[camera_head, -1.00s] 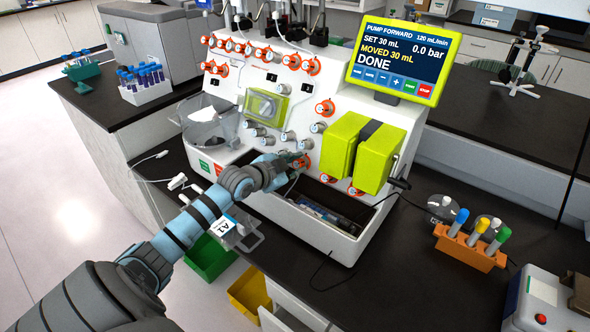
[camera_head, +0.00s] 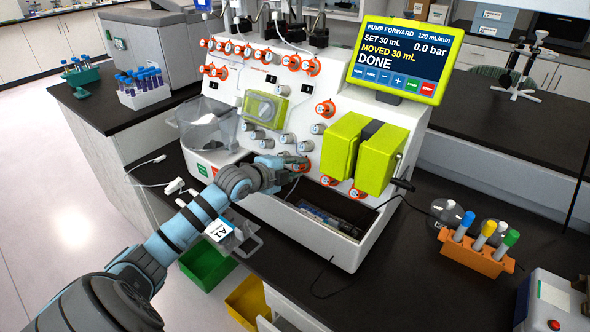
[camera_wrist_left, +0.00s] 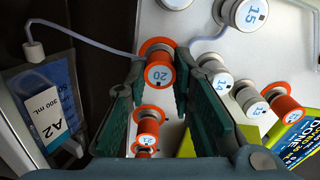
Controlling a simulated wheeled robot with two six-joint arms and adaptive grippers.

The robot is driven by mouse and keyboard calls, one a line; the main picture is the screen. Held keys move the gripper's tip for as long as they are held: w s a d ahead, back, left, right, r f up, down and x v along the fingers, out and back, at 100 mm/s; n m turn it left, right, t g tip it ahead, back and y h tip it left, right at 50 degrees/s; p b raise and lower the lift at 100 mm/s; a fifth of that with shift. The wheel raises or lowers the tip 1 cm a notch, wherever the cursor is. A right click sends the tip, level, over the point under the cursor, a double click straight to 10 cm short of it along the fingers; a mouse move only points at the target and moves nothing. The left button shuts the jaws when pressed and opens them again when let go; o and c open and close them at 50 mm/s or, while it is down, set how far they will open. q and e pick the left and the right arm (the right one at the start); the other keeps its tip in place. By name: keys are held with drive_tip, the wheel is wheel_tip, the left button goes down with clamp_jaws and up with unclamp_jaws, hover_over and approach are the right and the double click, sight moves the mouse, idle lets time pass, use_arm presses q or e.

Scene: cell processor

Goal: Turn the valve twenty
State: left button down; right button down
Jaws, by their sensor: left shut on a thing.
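Valve twenty (camera_wrist_left: 160,74) is an orange knob with a white face marked 20, on the sloped white front of the cell processor (camera_head: 290,215). In the left wrist view it sits between the tips of my left gripper's two dark green fingers, which close on it from both sides. In the head view my left gripper (camera_head: 290,166) is at the lower front panel, where its fingers cover most of this valve. My right gripper is in neither view.
Knobs 14 (camera_wrist_left: 222,83) and 15 (camera_wrist_left: 250,14) and an orange valve (camera_wrist_left: 147,118) are close around the fingers. Yellow-green pump blocks (camera_head: 343,145) stand to the right. The screen (camera_head: 400,60) reads DONE, moved 30 mL. An orange tube rack (camera_head: 478,256) stands at right.

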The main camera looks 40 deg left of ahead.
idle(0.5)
use_arm(q)
drive_tip(key=c, duration=1.4)
unclamp_jaws()
drive_tip(key=v, duration=0.7)
drive_tip(key=shift+s, duration=0.25)
